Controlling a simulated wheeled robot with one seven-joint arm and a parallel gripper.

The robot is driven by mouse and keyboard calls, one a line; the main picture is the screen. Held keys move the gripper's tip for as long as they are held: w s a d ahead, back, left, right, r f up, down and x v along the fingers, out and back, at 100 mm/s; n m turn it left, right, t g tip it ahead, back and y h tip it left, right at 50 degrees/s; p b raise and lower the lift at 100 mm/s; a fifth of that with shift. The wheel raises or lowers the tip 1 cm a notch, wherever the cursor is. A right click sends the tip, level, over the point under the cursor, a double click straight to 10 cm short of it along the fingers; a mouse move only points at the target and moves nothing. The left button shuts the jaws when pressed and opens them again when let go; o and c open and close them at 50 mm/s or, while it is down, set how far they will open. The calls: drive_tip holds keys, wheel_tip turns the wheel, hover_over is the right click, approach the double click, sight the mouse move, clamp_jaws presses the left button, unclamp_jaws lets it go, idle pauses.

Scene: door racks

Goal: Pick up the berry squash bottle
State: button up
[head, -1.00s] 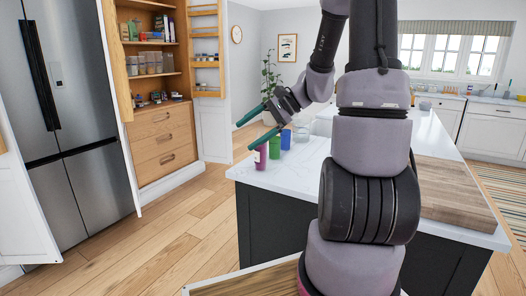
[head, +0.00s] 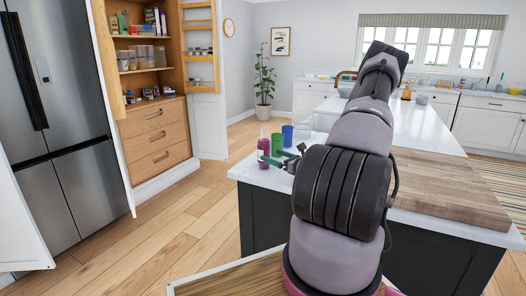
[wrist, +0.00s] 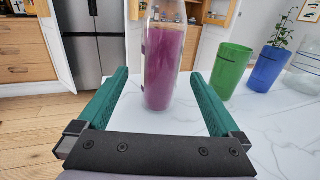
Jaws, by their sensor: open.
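The berry squash bottle (head: 263,148) is a clear bottle with purple-red contents, standing upright at the near left corner of the white island top. In the wrist view the bottle (wrist: 165,65) rises in the middle, between my two green fingers, with a gap on each side; its top is cut off by the frame. My gripper (head: 277,158) is open, low over the counter and level with the bottle's lower part. In the wrist view my gripper (wrist: 160,75) holds nothing. How deep the bottle sits between the fingers is hard to tell.
A green cup (wrist: 231,70) and a blue cup (wrist: 267,69) stand right of the bottle, with a clear glass container (wrist: 304,72) beyond. The white island top (wrist: 280,130) is bare in front of them. A wooden board (head: 450,190) covers its right part.

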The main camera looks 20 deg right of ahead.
sight(260, 148)
drive_tip(key=x, duration=0.8)
drive_tip(key=shift+w+r, duration=0.15)
drive_tip(key=shift+w, duration=0.15)
clamp_jaws()
drive_tip(key=shift+r, duration=0.2)
